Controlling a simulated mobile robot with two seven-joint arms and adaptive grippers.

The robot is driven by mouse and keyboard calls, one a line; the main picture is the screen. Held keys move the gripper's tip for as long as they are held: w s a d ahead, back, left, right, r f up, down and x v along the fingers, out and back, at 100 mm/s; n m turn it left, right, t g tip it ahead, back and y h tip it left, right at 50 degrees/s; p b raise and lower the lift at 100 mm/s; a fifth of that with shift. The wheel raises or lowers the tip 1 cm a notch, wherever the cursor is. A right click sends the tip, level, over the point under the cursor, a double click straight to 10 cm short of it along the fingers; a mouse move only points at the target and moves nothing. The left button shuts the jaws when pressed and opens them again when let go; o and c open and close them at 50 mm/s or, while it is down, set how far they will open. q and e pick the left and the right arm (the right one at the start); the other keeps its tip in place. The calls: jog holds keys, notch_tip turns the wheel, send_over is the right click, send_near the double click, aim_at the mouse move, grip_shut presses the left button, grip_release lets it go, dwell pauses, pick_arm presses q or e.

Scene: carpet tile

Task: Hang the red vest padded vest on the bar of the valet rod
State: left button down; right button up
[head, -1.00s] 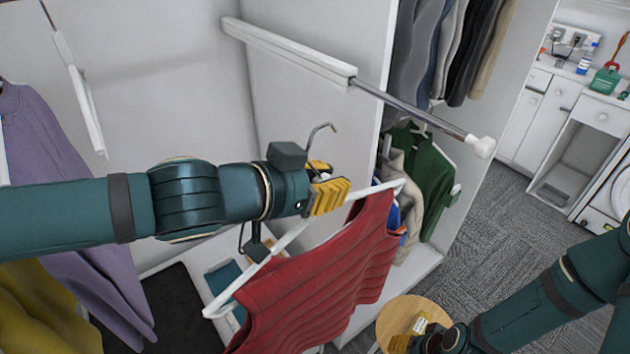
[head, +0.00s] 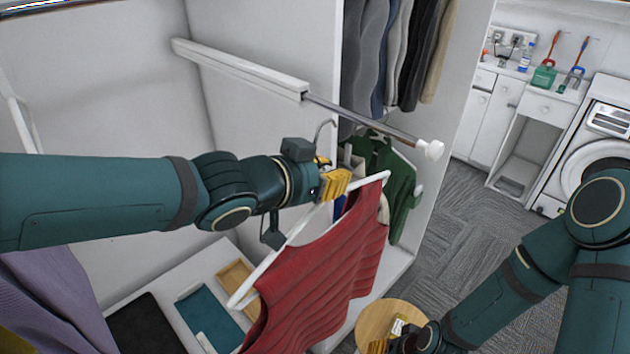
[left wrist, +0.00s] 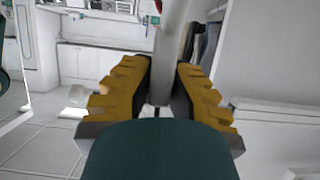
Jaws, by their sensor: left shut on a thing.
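The red padded vest (head: 325,270) hangs from a white hanger (head: 262,270), tilted, in the head view. My left gripper (head: 335,183) is shut on the hanger's neck, just below its grey hook (head: 319,132). In the left wrist view a grey shaft (left wrist: 168,50) stands between the yellow fingers of that gripper (left wrist: 160,100). The valet rod's metal bar (head: 365,120) runs from a white rail to a white end knob. The hook appears just below the bar, apart from it; depth is unclear. My right gripper (head: 380,346) is low by a stool, its fingers partly cut off.
A round wooden stool (head: 373,318) stands below. Dark and grey clothes (head: 385,50) hang behind the bar, and a green garment (head: 400,185) hangs beneath it. A purple garment (head: 55,300) is at lower left. Carpet floor (head: 450,240) is open to the right.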

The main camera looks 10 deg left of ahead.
pick_arm(q)
jog(key=w+d, duration=0.1)
jog(key=w, duration=0.1)
jog(key=w+d, duration=0.1)
jog(key=shift+w+d, duration=0.35)
jog(key=shift+d, duration=0.05)
jog(key=w+d+b, duration=0.2)
jog(key=b, duration=0.1)
jog(key=shift+w+f+b, duration=0.1)
jog(key=shift+w+b, duration=0.2)
jog(key=shift+w, duration=0.05)
jog(key=shift+w+d+b, duration=0.3)
jog(key=shift+w+b, duration=0.1)
jog(key=shift+b, duration=0.25)
jog(key=shift+w+d+b, duration=0.1)
jog(key=shift+w+b, duration=0.15)
jog(key=shift+b, duration=0.05)
jog(key=shift+f+b, duration=0.8)
jog(key=shift+f, duration=0.05)
jog(key=c, duration=1)
grip_release()
jog(key=shift+s, duration=0.1)
jog(key=shift+c, duration=0.2)
